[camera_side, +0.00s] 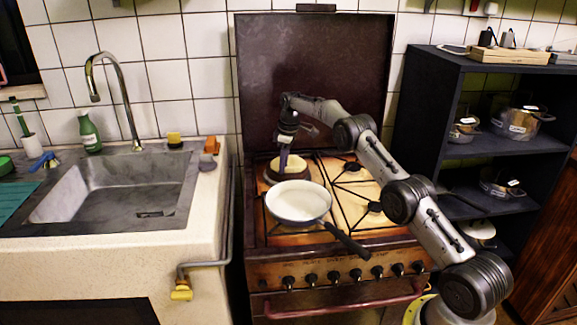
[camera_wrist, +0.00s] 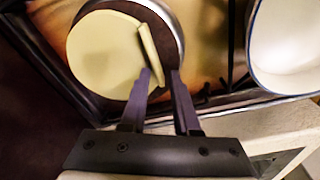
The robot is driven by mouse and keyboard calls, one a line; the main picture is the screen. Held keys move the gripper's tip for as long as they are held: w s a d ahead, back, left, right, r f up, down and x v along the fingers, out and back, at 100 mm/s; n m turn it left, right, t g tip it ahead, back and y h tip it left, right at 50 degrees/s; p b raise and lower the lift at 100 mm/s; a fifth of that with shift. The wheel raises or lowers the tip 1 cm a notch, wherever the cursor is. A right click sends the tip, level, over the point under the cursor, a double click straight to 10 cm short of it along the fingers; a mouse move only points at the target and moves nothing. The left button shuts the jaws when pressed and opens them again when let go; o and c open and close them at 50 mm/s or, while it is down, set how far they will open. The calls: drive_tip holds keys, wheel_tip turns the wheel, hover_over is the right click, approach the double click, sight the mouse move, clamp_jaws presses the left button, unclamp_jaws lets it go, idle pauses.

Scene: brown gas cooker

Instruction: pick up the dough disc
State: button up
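The pale yellow dough disc (camera_wrist: 104,58) lies on a dark round base (camera_wrist: 167,28) with a light rim. The disc also shows in the side view (camera_side: 293,164), at the cooker's back left. A thin pale slab stands nearly edge-on at the disc's right side; I cannot tell whether it is part of the disc or a second piece. My gripper (camera_wrist: 161,77) points down over the disc's right edge, also in the side view (camera_side: 284,168). Its two purple fingers are apart. The slab's lower end is by the left finger, with a gap to the right finger; contact is unclear.
A white pan (camera_side: 298,201) with a dark handle stands just in front, and its rim shows in the wrist view (camera_wrist: 256,60). The raised cooker lid (camera_side: 330,70) rises behind. A sink (camera_side: 115,190) is left, a dark shelf (camera_side: 490,145) with pots right.

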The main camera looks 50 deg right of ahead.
clamp_jaws()
drive_tip(key=shift+r, duration=1.55)
drive_tip(key=shift+s+a+r, duration=0.2)
drive_tip(key=shift+s+r, duration=0.4)
drive_tip(key=shift+r, duration=0.2)
drive_tip(key=s+a+r, duration=0.5)
drive_tip(key=s+r, duration=0.3)
drive_tip(key=s, duration=0.3)
drive_tip(key=shift+s+r, duration=0.15)
drive_tip(key=shift+s, duration=0.2)
